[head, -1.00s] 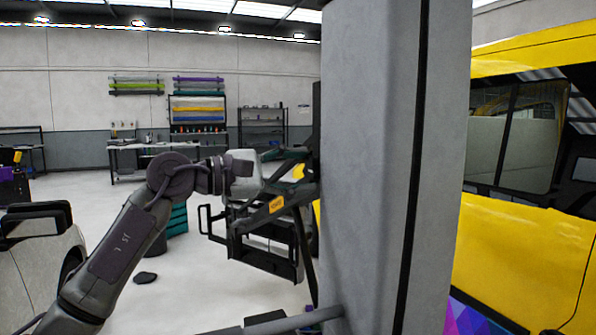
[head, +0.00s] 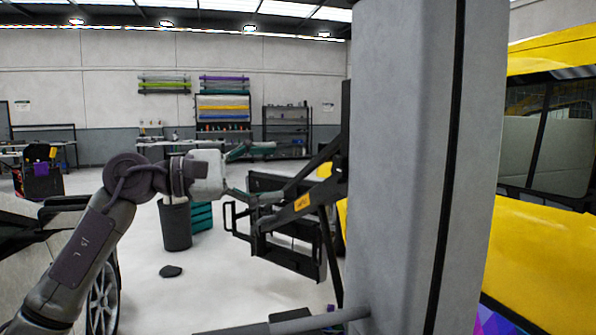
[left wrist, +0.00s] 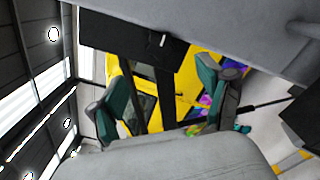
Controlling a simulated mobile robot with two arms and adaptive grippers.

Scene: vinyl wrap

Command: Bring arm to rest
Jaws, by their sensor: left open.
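My left arm (head: 92,240) comes in from the lower left and bends at a raised elbow. Its forearm runs level to the right. My left gripper (head: 266,172) has its teal fingers spread apart with nothing seen between them. It is in front of the black bracket frame (head: 290,235) in the picture; I cannot tell whether they touch. In the left wrist view the two teal fingers of the gripper (left wrist: 163,80) are also wide apart, with yellow bodywork beyond. My right gripper is not in view.
A large grey column (head: 400,170) fills the centre right. A yellow vehicle (head: 540,240) stands behind it. A light car (head: 60,250) is at the lower left. A dark bin (head: 175,226) and teal drawers (head: 202,216) stand on the floor. Open floor lies around them.

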